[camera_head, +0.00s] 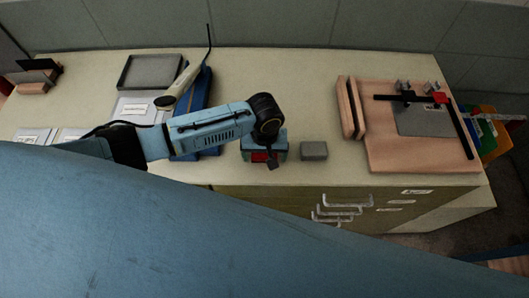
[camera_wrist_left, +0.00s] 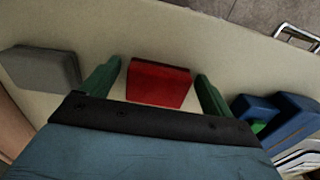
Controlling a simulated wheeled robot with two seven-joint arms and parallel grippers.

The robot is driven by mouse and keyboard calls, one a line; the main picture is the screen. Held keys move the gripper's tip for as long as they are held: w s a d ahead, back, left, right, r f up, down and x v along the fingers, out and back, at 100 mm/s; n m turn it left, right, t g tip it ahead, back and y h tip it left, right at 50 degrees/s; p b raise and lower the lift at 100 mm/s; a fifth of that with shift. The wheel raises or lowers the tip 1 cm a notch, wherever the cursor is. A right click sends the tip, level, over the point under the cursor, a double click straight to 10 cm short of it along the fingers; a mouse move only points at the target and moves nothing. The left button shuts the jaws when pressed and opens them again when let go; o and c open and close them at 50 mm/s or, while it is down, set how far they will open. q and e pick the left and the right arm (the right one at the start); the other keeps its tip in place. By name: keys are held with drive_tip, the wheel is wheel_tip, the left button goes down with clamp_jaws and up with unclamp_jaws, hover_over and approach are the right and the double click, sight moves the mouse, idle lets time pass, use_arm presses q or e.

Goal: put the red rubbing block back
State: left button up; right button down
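The red rubbing block (camera_wrist_left: 158,84) lies on the bench top near its front edge. In the left wrist view it sits between the two green fingers of my left gripper (camera_wrist_left: 158,85), with a gap on each side. The gripper is open around it. In the head view the red block (camera_head: 262,156) shows only in part beneath my left gripper (camera_head: 264,160), which hides the rest. My right gripper shows in neither view.
A grey block (camera_head: 314,150) lies just right of the red one. A wooden board with a clamp (camera_head: 378,150) stands at the right. A blue case (camera_head: 205,100), a grey tray (camera_head: 151,72) and white cards (camera_head: 34,136) lie left. Drawer handles (camera_head: 342,210) face the front.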

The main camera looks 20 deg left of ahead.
sight(265, 155)
use_arm(q)
wheel_tip(265, 155, up, 12)
drive_tip(key=shift+r+p, duration=0.2)
drive_tip(key=shift+p, duration=0.2)
idle(0.3)
idle(0.4)
